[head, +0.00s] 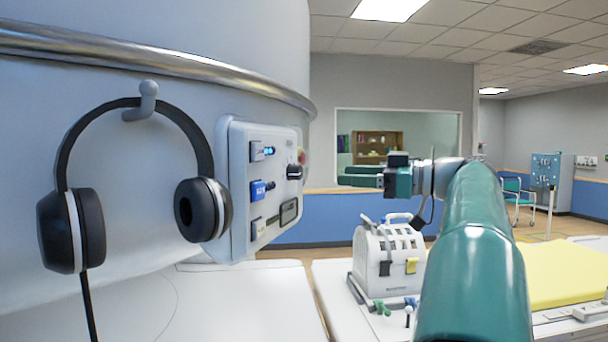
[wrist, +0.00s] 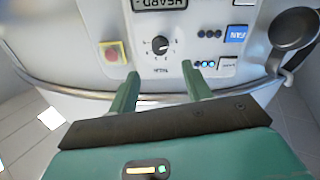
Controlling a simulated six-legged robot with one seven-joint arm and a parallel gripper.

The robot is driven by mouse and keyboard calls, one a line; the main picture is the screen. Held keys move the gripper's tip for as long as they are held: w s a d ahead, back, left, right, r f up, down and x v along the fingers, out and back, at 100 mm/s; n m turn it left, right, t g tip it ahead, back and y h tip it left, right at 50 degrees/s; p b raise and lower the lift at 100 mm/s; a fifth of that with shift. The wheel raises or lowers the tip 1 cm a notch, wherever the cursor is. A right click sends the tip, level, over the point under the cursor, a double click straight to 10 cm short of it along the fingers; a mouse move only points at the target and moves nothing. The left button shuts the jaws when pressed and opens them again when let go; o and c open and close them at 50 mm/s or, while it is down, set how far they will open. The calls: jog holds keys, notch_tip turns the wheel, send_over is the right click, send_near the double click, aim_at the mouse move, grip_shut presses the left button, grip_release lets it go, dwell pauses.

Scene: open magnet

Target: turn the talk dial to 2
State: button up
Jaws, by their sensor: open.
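The talk dial is a black round knob (wrist: 160,45) on the white control panel (head: 240,190) of the magnet housing. It shows upside down in the wrist view, with small marks around it and a label beside it. The numbers are too small to read, so I cannot tell its setting. In the head view the knob (head: 294,172) shows side-on near the panel's right edge. My gripper (wrist: 161,74) is open, its two green fingers pointing at the panel with the knob between and beyond their tips. In the head view my gripper (head: 384,181) is apart from the panel.
A red button on yellow (wrist: 112,52) sits beside the dial. Blue-lit switches (head: 262,150), a FAN button (head: 258,190) and a small display (head: 288,212) share the panel. Headphones (head: 130,185) hang left of it. A white head coil (head: 388,262) stands below my arm.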

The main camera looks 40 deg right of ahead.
aim_at(301, 173)
jog(key=x, duration=1)
jog(key=shift+w, duration=0.15)
jog(key=shift+c, duration=0.2)
jog(key=c, duration=1)
